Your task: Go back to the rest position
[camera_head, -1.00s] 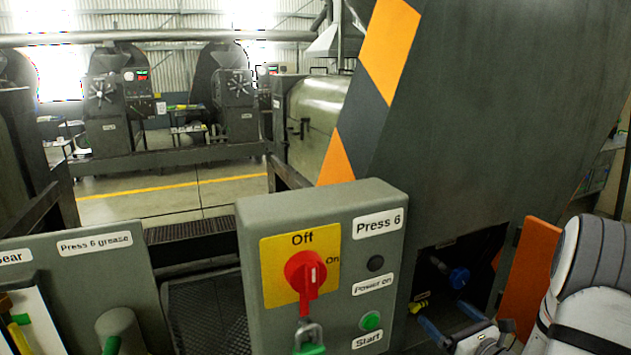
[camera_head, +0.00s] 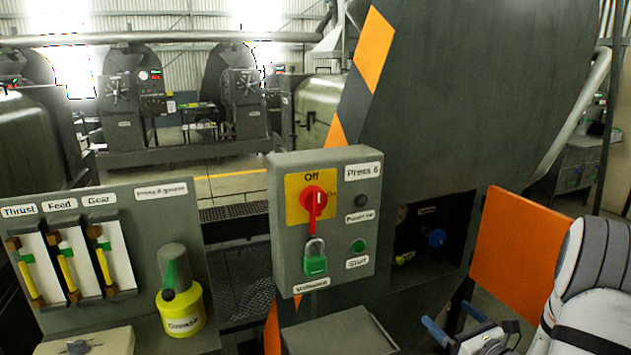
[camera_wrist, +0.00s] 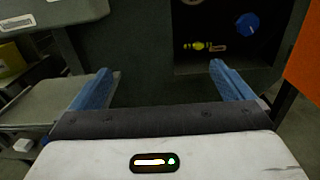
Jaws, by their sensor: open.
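My gripper (camera_wrist: 157,85) is open in the wrist view, its two blue fingers wide apart with nothing between them. In the head view my gripper (camera_head: 448,328) shows at the lower right, in front of the press and below its dark opening (camera_head: 428,228). Inside that opening are a blue knob (camera_head: 437,238) and a small yellow-green fitting (camera_head: 404,258). They also show in the wrist view, the blue knob (camera_wrist: 247,25) at upper right and the yellow-green fitting (camera_wrist: 196,46) ahead of the fingers. The fingers touch neither.
The Press 6 panel (camera_head: 284,255) carries a red switch (camera_head: 314,200) and a green padlock (camera_head: 316,262). An orange door (camera_head: 530,250) stands open beside my arm. A grey shelf (camera_head: 340,335) juts out below the panel. A yellow grease container (camera_head: 182,312) stands at left.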

